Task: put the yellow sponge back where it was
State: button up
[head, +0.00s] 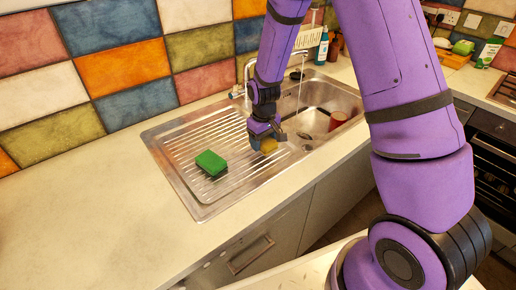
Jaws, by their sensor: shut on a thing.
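My gripper (264,136) is over the edge between the ridged drainboard (183,154) and the basin of the steel sink. It is shut on the yellow sponge (269,146), a small yellowish piece that shows just below the fingers. The fingers hide much of the sponge. I cannot tell whether it touches the metal under it. A green sponge (211,162) lies on the drainboard, to the left of my gripper and apart from it.
Water runs from the tap (248,75) into the basin (312,118). A reddish cup (338,120) is in the basin. Bottles (323,46) stand behind the sink. The counter (90,200) to the left is clear.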

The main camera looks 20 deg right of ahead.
jog(key=shift+w+a+f, duration=0.1)
jog(key=shift+w+a, duration=0.35)
jog(key=shift+a, duration=0.3)
jog(key=shift+f, duration=1.75)
jog(key=shift+f, duration=0.15)
jog(key=o, duration=1.1)
jog(key=shift+c, duration=0.2)
